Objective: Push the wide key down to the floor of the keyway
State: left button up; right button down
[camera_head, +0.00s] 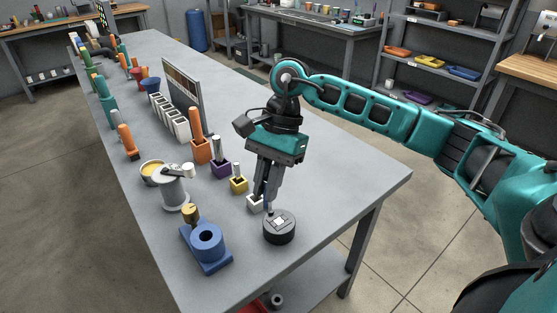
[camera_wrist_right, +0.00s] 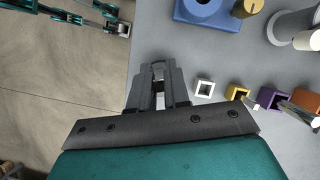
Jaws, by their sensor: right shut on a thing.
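A dark round block (camera_head: 279,228) sits near the table's front right edge. Its top carries a pale square patch with a dark mark, which may be the keyway. The wide key cannot be made out for certain. My right gripper (camera_head: 263,196) points down just behind and left of the block, shut on a slim bluish thing (camera_head: 269,209) whose lower end is close to the block's top; contact cannot be told.
Yellow (camera_head: 238,185), purple (camera_head: 221,169) and orange (camera_head: 202,152) holders with upright pieces stand behind the gripper. A blue fixture (camera_head: 207,244) and a grey cylinder (camera_head: 173,193) stand to the left. The table (camera_head: 345,190) is bare on the right.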

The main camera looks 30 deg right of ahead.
aim_at(271, 208)
pick_arm(q)
jog(key=shift+a+r, duration=0.2)
jog(key=shift+r, duration=0.2)
pick_arm(e)
jog(key=d+r+m, duration=0.1)
jog(key=m, duration=0.1)
jog(key=d+m+t, duration=0.1)
jog(key=m, duration=0.1)
jog(key=shift+w+d+r+y, duration=0.15)
jog(key=shift+d+r+y, duration=0.15)
jog(key=shift+d+r, duration=0.1)
pick_arm(q)
jog(key=shift+d+f, duration=0.1)
pick_arm(e)
notch_tip(271, 208, down, 4)
jog(key=b, duration=0.3)
jog(key=shift+b, duration=0.3)
pick_arm(q)
jog(key=f, duration=0.1)
jog(key=d+f+b, duration=0.1)
jog(key=w+f, duration=0.1)
jog(key=shift+d+f, duration=0.2)
pick_arm(e)
jog(key=shift+f, duration=0.9)
pick_arm(q)
jog(key=shift+s+f+b, duration=0.1)
jog(key=shift+b, duration=0.2)
